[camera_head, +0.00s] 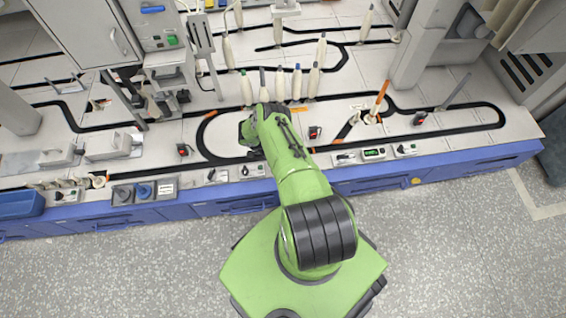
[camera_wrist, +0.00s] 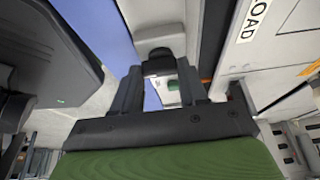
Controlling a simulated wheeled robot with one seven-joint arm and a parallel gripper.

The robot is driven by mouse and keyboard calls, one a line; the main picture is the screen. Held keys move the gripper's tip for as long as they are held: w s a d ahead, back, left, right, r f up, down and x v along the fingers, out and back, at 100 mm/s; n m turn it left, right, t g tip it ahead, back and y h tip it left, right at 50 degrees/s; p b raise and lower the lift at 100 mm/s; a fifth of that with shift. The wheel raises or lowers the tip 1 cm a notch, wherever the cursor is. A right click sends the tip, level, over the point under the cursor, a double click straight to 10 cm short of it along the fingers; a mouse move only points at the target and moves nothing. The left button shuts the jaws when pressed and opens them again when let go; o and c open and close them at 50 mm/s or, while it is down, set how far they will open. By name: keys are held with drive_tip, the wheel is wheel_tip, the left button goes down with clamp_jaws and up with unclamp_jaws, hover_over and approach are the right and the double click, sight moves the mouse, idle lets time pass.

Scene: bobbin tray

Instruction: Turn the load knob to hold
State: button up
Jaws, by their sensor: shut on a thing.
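My gripper (camera_wrist: 160,80) points down at the front edge of the bench, and its two dark fingers are closed on a dark knob (camera_wrist: 158,62). The knob sits on a pale rounded housing in the wrist view.
Small white control boxes (camera_head: 216,176) line the bench's blue front edge (camera_head: 230,205). Two small dark-and-red devices (camera_head: 183,150) (camera_head: 315,132) stand on the bench, near my wrist. Several bobbins (camera_head: 246,88) stand behind it. A black track (camera_head: 208,140) loops over the bench top.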

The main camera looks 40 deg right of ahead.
idle(0.3)
drive_tip(key=o, duration=1.1)
drive_tip(key=shift+c, duration=0.2)
drive_tip(key=p+v, duration=0.6)
drive_tip(key=v, duration=0.9)
drive_tip(key=shift+r, duration=0.35)
drive_tip(key=shift+w, duration=0.1)
